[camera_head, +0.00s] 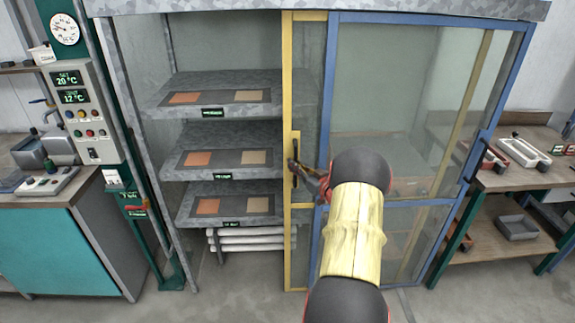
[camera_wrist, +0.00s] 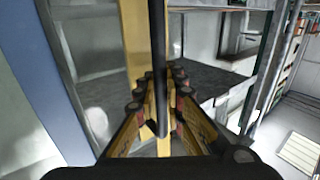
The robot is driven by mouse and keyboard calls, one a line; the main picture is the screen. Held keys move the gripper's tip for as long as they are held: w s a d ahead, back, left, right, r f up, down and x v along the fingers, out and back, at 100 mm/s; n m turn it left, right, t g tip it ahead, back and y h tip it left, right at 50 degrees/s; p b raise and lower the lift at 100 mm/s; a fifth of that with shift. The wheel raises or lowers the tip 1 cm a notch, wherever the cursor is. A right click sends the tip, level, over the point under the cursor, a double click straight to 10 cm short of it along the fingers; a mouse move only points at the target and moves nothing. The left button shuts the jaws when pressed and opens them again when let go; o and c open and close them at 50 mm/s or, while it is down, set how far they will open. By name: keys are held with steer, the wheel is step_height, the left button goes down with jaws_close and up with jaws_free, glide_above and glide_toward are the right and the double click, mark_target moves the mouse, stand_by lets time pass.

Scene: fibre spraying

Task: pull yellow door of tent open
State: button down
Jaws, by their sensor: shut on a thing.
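The tent is a metal-framed cabinet with clear panels. Its yellow door (camera_head: 287,90) stands upright near the middle of the head view, with a blue-framed door (camera_head: 328,70) beside it on the right. A dark vertical handle (camera_head: 296,165) is on the yellow frame. My gripper (camera_head: 302,172) is at this handle, shut on it. In the wrist view the gripper fingers (camera_wrist: 162,110) close around the dark handle bar (camera_wrist: 158,60), with the yellow frame (camera_wrist: 134,45) behind. The left part of the tent is uncovered and its shelves show. My arm hides part of the blue-framed door.
Shelves (camera_head: 225,133) with orange and tan panels fill the left of the tent. A control box (camera_head: 80,110) and a teal bench (camera_head: 60,235) stand at the left. A wooden table (camera_head: 525,178) with trays stands at the right. The floor (camera_head: 215,300) in front is clear.

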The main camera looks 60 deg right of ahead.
stand_by(0.3)
steer(key=c, duration=1.9)
jaws_free()
steer(key=v, duration=1.2)
